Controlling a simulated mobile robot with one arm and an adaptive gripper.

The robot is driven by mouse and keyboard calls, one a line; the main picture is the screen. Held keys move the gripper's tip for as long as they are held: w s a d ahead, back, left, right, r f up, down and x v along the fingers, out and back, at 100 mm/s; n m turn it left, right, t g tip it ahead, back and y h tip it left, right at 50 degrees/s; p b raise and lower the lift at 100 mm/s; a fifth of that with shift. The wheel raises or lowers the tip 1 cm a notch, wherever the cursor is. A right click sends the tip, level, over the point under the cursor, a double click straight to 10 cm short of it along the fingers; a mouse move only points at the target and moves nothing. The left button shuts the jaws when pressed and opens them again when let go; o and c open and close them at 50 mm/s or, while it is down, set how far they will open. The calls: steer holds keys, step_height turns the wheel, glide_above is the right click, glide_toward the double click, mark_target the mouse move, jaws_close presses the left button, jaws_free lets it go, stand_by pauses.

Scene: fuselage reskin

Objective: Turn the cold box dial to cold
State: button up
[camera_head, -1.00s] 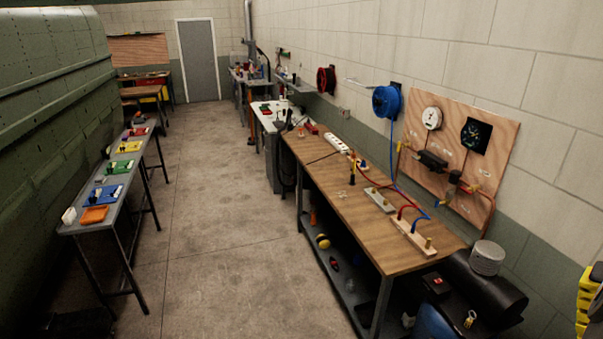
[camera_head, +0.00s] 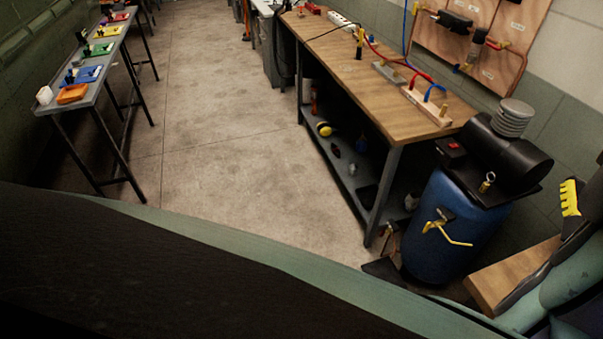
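I cannot make out a cold box or its dial in the head view. A grey cabinet with a pale top (camera_head: 268,50) stands at the far end of the workbench, cut off by the top edge; no dial shows on it. My gripper is not in view.
A wooden workbench (camera_head: 345,62) with a lower shelf (camera_head: 345,180) runs along the right wall. A blue tank with a black compressor (camera_head: 440,225) stands at its near end. A narrow table with coloured trays (camera_head: 85,75) is on the left. The concrete floor (camera_head: 215,130) between is clear.

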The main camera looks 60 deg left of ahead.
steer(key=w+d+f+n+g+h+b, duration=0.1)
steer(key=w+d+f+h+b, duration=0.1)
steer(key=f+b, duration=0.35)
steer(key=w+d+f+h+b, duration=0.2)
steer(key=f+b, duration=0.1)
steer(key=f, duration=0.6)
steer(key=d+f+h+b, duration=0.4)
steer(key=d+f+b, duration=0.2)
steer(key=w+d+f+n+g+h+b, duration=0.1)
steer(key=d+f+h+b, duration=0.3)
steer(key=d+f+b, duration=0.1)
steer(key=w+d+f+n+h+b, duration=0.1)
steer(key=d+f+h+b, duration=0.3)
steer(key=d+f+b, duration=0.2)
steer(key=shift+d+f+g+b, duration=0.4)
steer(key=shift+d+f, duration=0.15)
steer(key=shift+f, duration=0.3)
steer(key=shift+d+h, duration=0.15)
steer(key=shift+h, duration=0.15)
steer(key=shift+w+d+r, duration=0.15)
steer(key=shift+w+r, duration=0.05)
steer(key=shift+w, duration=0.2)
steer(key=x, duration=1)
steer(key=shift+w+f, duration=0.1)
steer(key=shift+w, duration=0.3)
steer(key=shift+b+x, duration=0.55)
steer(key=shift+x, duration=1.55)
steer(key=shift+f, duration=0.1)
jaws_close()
